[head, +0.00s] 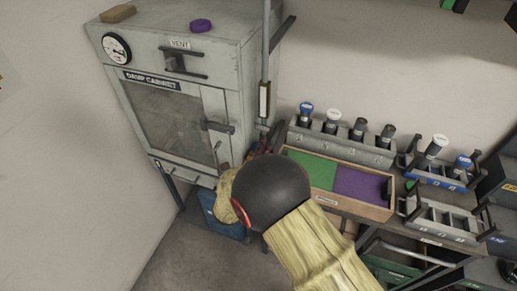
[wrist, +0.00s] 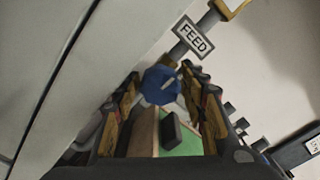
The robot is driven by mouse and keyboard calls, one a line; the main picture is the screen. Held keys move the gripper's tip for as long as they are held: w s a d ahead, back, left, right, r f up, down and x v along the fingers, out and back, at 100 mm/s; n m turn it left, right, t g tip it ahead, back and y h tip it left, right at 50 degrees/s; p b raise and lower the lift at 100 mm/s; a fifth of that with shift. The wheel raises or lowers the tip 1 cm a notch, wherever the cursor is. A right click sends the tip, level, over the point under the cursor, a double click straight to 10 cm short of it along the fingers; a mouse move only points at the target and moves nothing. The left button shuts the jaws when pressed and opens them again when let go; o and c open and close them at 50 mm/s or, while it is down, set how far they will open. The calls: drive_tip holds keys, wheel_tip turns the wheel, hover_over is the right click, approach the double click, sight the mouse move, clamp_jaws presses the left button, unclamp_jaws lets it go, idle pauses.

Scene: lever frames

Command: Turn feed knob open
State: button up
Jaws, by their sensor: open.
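The feed knob (wrist: 160,86) is blue with a pale mark on its face. In the wrist view it sits just below the FEED sign (wrist: 193,38), on a grey pipe. My gripper (wrist: 164,104) is open, with one finger to each side of the knob in the picture. I see no clear contact, and the depth between fingertips and knob is hard to tell. In the head view my arm hides most of the gripper and the knob; a vertical pipe (head: 265,60) runs down toward that spot.
The damp cabinet (head: 205,65) stands close at the left, with door handles sticking out. A wooden tray with green and purple areas (head: 360,184) lies to the right. Behind it is a rack (head: 340,147) of several dark and light handles. A blue bin (head: 222,222) is below.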

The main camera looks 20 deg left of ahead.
drive_tip(key=shift+c, duration=0.5)
drive_tip(key=c, duration=0.8)
drive_tip(key=shift+n+p, duration=0.3)
drive_tip(key=shift+p, duration=0.15)
drive_tip(key=shift+r+n+p, duration=0.15)
drive_tip(key=shift+n+p, duration=0.75)
drive_tip(key=shift+p, duration=0.35)
drive_tip(key=n+p, duration=0.3)
drive_tip(key=p, duration=0.1)
drive_tip(key=shift+n, duration=0.3)
drive_tip(key=n+p, duration=0.2)
drive_tip(key=n, duration=0.1)
drive_tip(key=shift+p, duration=0.4)
drive_tip(key=shift+f+n+p, duration=0.2)
drive_tip(key=shift+n+p, duration=0.75)
drive_tip(key=shift+n, duration=0.55)
